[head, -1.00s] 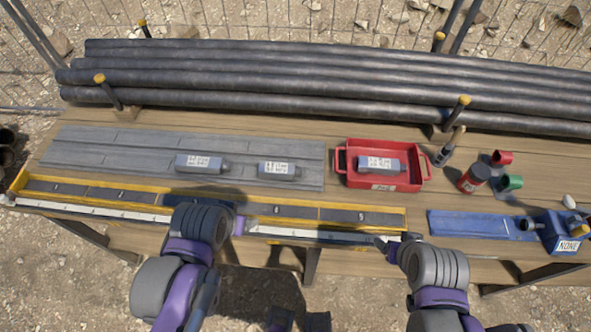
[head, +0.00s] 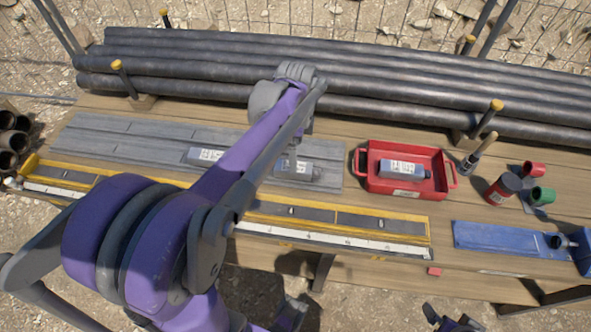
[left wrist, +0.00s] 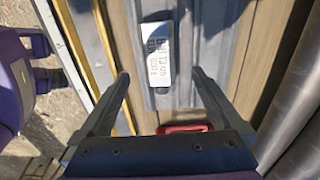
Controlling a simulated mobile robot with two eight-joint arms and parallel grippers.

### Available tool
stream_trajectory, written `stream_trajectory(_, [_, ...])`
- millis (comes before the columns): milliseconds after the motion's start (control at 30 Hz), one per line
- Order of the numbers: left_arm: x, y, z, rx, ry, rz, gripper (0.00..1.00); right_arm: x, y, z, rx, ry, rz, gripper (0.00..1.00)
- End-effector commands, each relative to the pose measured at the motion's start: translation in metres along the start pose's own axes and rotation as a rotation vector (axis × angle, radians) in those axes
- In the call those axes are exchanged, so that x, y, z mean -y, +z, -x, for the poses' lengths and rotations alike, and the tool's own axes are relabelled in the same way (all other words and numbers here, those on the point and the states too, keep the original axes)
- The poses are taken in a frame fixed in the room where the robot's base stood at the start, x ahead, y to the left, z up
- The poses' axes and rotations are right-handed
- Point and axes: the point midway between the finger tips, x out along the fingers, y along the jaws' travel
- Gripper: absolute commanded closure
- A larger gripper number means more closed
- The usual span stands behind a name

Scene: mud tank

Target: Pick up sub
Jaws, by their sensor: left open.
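Three grey cylinders with white labels, the subs, are in the head view. One sub (head: 205,156) lies on the left of the grey slatted board (head: 110,140). A second sub (head: 310,172) lies on the board's right part, partly hidden by my arm. A third sub (head: 402,169) lies in the red tray (head: 372,185). My left gripper (head: 292,165) is over the second sub, its fingers hardly visible there. In the left wrist view the left gripper (left wrist: 160,75) is open, with a labelled sub (left wrist: 158,55) lying between and beyond its fingertips, apparently untouched.
Long black pipes (head: 400,105) lie along the back between yellow-capped posts. A yellow-edged ruler rail (head: 340,228) runs along the front. A dark red-topped jar (head: 498,190), a green cup (head: 541,196) and a blue plate (head: 495,238) are at right.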

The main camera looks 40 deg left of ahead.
Motion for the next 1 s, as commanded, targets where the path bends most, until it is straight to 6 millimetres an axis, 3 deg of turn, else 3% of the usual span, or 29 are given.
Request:
stream_trajectory(233, [-0.001, 0.000, -0.021, 0.000, -0.001, 0.001, 0.00, 0.000, 0.001, -0.002, 0.001, 0.000, 0.000, 0.00])
stream_trajectory(500, [-0.002, 0.001, -0.060, 0.000, -0.001, 0.001, 0.00, 0.000, 0.003, -0.005, 0.002, 0.000, 0.000, 0.00])
stream_trajectory(800, [-0.002, 0.001, -0.065, 0.000, -0.001, 0.002, 0.00, 0.000, 0.004, -0.005, 0.002, 0.000, 0.000, 0.00])
stream_trajectory(1000, [-0.002, 0.001, -0.065, 0.000, -0.001, 0.002, 0.34, 0.000, 0.004, -0.005, 0.002, 0.000, 0.000, 0.00])
